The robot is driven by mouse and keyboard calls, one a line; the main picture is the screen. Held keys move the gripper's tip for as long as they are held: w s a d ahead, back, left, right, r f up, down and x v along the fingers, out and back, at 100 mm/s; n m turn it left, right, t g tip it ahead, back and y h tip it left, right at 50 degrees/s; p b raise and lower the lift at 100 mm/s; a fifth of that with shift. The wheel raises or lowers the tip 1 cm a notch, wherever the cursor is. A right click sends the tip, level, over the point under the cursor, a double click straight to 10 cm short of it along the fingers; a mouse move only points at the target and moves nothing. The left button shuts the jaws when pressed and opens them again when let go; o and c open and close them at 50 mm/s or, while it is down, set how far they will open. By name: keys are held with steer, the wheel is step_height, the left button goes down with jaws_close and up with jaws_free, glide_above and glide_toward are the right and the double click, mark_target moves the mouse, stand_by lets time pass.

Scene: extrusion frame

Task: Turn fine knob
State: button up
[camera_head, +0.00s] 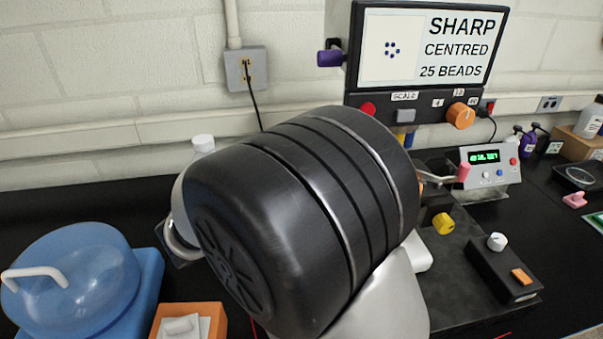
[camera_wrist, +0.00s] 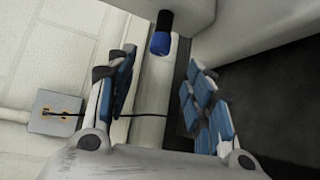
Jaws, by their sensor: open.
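My gripper (camera_wrist: 159,68) shows in the wrist view with its two blue-padded fingers spread apart and nothing between the pads. A blue knob-like cylinder with a dark collar (camera_wrist: 160,43) sticks out from a pale grey body (camera_wrist: 183,12) just beyond the fingertips. It lines up with the gap between the fingers and appears apart from them. I cannot tell whether it is the fine knob. In the head view, my large black wrist joint hides my gripper and most of what lies behind it.
A monitor (camera_head: 375,78) reads "SHARP CENTRED 25 BEADS". An orange knob (camera_head: 460,116) sits below it. A yellow knob (camera_head: 443,223) and a white knob (camera_head: 497,242) are at right. A blue domed container (camera_head: 75,275) stands left. A cord hangs from the wall outlet (camera_head: 246,70).

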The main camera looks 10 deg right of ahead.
steer(key=v, duration=0.2)
steer(key=shift+s+a, duration=0.2)
steer(key=shift+a, duration=0.05)
stand_by(1.4)
